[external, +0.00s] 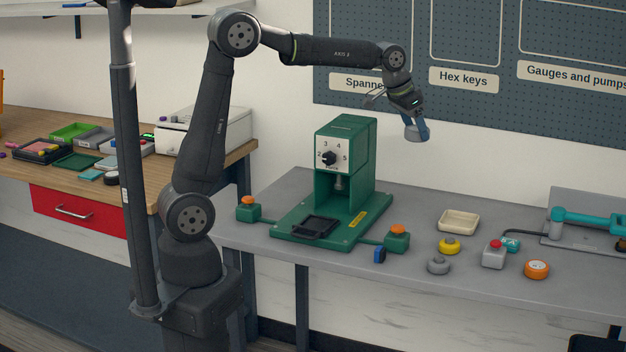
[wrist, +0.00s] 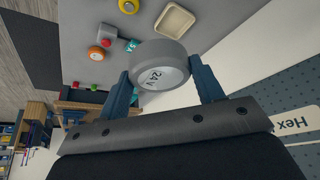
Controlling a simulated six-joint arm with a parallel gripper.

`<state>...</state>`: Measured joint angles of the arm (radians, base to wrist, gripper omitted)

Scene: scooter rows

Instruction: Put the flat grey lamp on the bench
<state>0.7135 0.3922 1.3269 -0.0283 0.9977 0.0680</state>
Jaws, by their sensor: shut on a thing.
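My gripper (external: 416,122) is raised above the bench (external: 410,196), in front of the pegboard. In the wrist view my gripper (wrist: 160,74) has its two blue fingers shut on a round, flat grey lamp (wrist: 158,52). The lamp's pale face is marked 24V and turned toward the wrist camera. In the external view the grey lamp (external: 414,134) hangs at the fingertips, well clear of the bench, partly covered by a finger.
On the bench stand a green press (external: 347,150), a cream tray (external: 459,222), a yellow round piece (external: 449,247), another grey round piece (external: 438,266), a red-button box (external: 494,254) and an orange round piece (external: 537,269). Bare bench lies between the tray and the press.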

